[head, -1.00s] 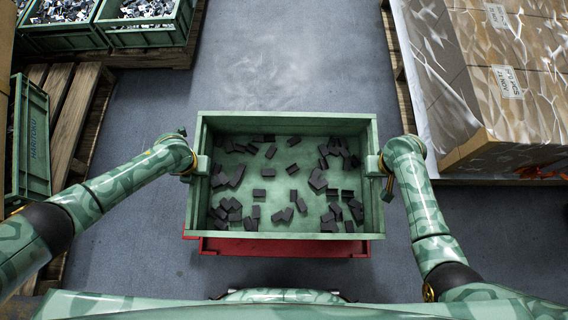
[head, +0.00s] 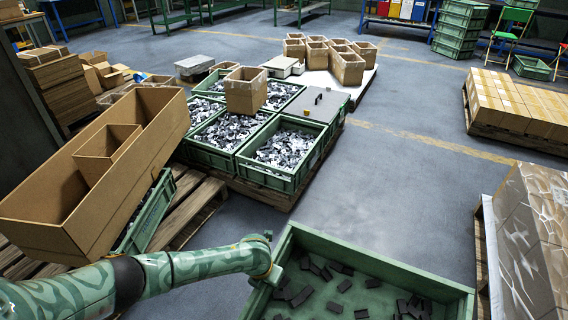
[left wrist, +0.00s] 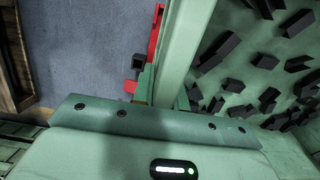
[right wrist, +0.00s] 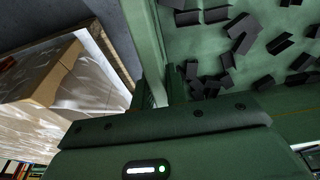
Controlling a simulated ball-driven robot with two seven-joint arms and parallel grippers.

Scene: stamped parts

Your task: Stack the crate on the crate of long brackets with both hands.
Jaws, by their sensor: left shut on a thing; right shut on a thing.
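A green crate (head: 390,268) with dark grey angled pieces loose in it is at the bottom of the head view, its near part cut off. My left gripper (head: 277,270) is shut on its left wall; this also shows in the left wrist view (left wrist: 150,97). My right gripper (right wrist: 155,97) is shut on the opposite wall in the right wrist view and is outside the head view. Several green crates of metal parts stand on a pallet ahead, including a front right one (head: 265,177). I cannot tell which holds long brackets.
A carton (head: 246,92) and a grey flat cover (head: 312,104) sit on the pallet crates. A long brown box (head: 60,205) stands at left. Wrapped cartons (head: 525,235) stand at right. Something red (left wrist: 156,30) shows beside the held crate. Floor (head: 400,185) between is clear.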

